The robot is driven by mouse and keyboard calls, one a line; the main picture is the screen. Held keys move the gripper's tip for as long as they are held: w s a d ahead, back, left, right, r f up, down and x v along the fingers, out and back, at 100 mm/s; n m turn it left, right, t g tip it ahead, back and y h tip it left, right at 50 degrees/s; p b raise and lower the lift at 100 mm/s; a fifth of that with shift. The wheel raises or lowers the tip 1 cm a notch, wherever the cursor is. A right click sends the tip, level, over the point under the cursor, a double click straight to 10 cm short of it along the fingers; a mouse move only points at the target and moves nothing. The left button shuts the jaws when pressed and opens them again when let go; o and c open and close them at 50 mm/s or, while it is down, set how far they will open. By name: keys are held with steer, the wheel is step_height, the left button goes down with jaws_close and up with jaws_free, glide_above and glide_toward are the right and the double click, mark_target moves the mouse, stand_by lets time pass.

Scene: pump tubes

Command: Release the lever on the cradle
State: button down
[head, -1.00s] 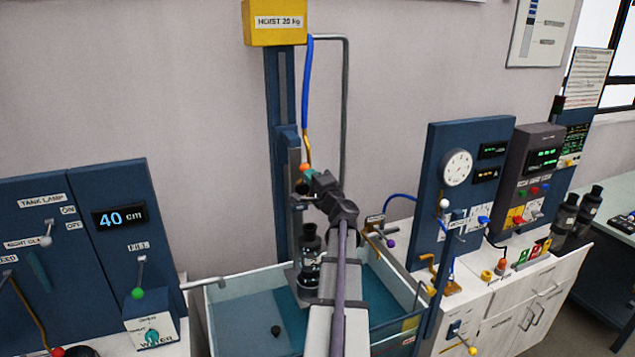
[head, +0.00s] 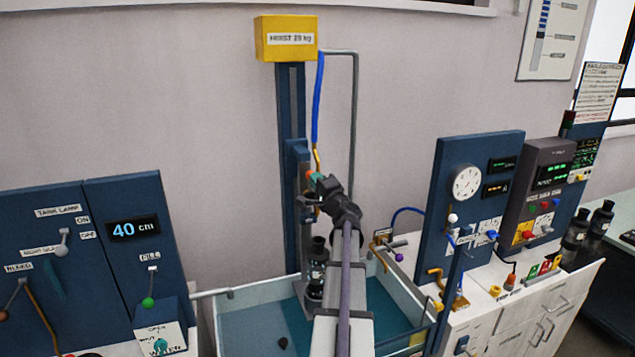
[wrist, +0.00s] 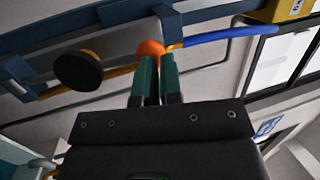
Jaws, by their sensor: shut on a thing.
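The lever's orange ball knob (wrist: 150,47) sits at the tips of my gripper (wrist: 151,62) in the wrist view. The two green fingers are close together and shut on it. The fingers hide part of the knob and most of the lever. In the head view my gripper (head: 315,180) is at the cradle (head: 297,158) on the blue hoist column, on its right side. The knob is mostly covered by the fingers there. A black disc-shaped part (wrist: 78,72) sits left of the knob in the wrist view.
A yellow hoist box (head: 286,39) tops the column, with a blue hose (head: 318,95) hanging beside it. A black pump (head: 317,265) stands in the water tank (head: 225,300) below. Control panels (head: 480,185) flank the tank. A grey pipe (head: 355,120) runs behind my gripper.

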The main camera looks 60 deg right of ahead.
steer(key=s+a, duration=0.6)
steer(key=s, duration=0.7)
steer(key=w+a+f+n+g+y+b, duration=0.2)
steer(key=w+a+f+n+g+y, duration=0.15)
steer(key=a+f, duration=0.4)
steer(key=w+a+f+n+g+y+b, duration=0.1)
steer(key=w+a+f+n+g+y, duration=0.15)
steer(key=a+f+n+y, duration=0.4)
steer(key=w+a+f+n+g+y+b, duration=0.2)
steer(key=w+a+f+g, duration=0.15)
steer(key=a+f, duration=0.55)
steer(key=a+f+n+g+h+b, duration=0.1)
steer(key=a+f+n+g+b, duration=0.1)
steer(key=a, duration=0.8)
steer(key=a+f+n+g+b, duration=0.3)
steer(key=a+f+n+g, duration=0.1)
steer(key=a, duration=0.7)
steer(key=a+f+n+g+h+b, duration=0.1)
steer(key=a+f+n+g+b, duration=0.1)
steer(key=a, duration=0.9)
step_height(320, 180, down, 3)
steer(key=n+g, duration=0.1)
steer(key=n, duration=0.1)
steer(key=shift+n+h+b, duration=0.3)
